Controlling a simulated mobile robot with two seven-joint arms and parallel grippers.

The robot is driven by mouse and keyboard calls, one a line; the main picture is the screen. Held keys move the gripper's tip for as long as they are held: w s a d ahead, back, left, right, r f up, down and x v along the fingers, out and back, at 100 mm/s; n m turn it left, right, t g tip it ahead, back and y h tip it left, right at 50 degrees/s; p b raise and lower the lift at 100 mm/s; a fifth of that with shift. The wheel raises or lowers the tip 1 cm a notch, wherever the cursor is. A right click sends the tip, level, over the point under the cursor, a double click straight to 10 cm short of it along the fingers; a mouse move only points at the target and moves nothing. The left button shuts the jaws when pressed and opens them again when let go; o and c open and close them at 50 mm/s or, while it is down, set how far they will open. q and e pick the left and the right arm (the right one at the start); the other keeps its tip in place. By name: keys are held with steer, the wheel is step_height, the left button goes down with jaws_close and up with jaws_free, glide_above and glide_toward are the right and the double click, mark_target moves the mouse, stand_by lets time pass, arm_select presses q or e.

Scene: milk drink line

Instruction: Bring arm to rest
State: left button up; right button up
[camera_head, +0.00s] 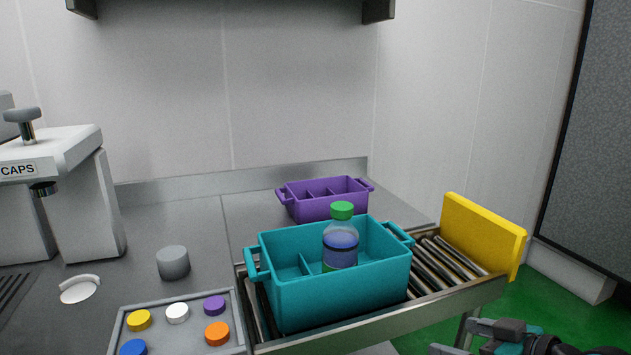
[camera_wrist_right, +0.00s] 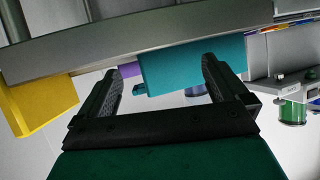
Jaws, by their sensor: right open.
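My right gripper (camera_head: 455,338) is at the bottom right of the head view, low beside the front end of the roller conveyor. In the right wrist view the same gripper (camera_wrist_right: 160,75) has its two black fingers spread apart with nothing between them. My left gripper is in neither view. A teal crate (camera_head: 345,292) with dividers stands on the conveyor, apart from my right gripper. A clear bottle (camera_head: 341,240) with a green cap and purple-blue contents stands upright in it. The teal crate also shows in the right wrist view (camera_wrist_right: 190,65).
A yellow end plate (camera_head: 483,235) stands at the right end of the roller conveyor (camera_head: 445,262). A purple crate (camera_head: 325,208) stands behind. A grey tray (camera_head: 180,304) holds several coloured caps. A caps machine (camera_head: 90,200) is at left. Green floor (camera_head: 560,312) lies right.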

steer(key=s+a+f+m+h+p, duration=0.1)
steer(key=s+a+f+h, duration=0.1)
steer(key=s+f, duration=0.6)
steer(key=s+a+f+m+h, duration=0.2)
steer(key=s+a+f+h, duration=0.1)
steer(key=s+f, duration=0.6)
steer(key=shift+a+f+m+p, duration=0.3)
steer(key=shift+a+f+p, duration=0.1)
steer(key=shift+a+f, duration=0.15)
